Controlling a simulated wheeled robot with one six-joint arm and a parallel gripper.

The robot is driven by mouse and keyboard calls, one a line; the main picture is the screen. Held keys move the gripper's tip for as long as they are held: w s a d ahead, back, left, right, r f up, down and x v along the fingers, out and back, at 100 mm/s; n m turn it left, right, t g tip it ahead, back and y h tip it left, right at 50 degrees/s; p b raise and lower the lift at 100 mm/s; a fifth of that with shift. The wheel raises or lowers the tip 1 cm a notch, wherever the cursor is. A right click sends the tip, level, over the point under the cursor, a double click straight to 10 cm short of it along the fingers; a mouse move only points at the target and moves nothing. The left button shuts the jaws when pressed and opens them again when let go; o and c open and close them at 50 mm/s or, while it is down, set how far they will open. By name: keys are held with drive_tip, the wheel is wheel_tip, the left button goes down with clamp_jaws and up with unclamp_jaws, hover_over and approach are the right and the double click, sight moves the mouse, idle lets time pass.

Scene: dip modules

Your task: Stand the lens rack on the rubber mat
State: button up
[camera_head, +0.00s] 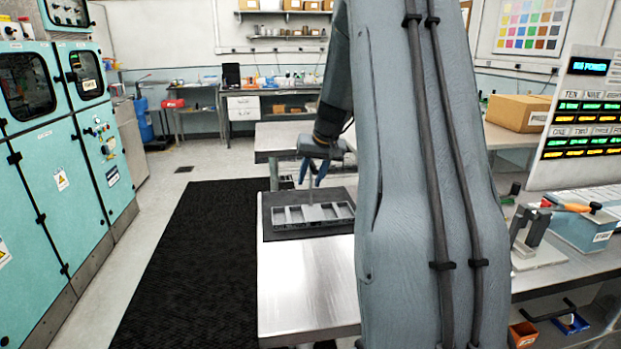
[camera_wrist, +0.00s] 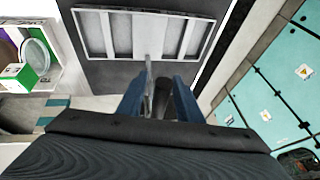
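The lens rack (camera_head: 290,216) is a grey tray with several compartments and a thin upright post at its middle. It appears to rest level on the dark rubber mat (camera_head: 338,194) on the metal bench. In the wrist view the rack (camera_wrist: 122,32) is at the top, over the mat (camera_wrist: 105,72). My gripper (camera_head: 310,184) points down above the rack's middle. Its two blue fingers are apart, with the post between or just beyond their tips. In the wrist view the gripper (camera_wrist: 160,80) also shows a gap, with the post nearer the left finger.
The bare front of the metal bench (camera_head: 305,285) is clear. A teal cabinet (camera_head: 50,190) stands left, beyond a black floor mat (camera_head: 200,260). At right are a side bench with a clamp-like device (camera_head: 535,235), a cardboard box (camera_head: 517,112) and a display panel (camera_head: 580,125).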

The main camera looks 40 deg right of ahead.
drive_tip(key=shift+r, duration=0.1)
drive_tip(key=b+v, duration=0.2)
drive_tip(key=v, duration=1)
drive_tip(key=shift+a, duration=0.1)
idle(0.4)
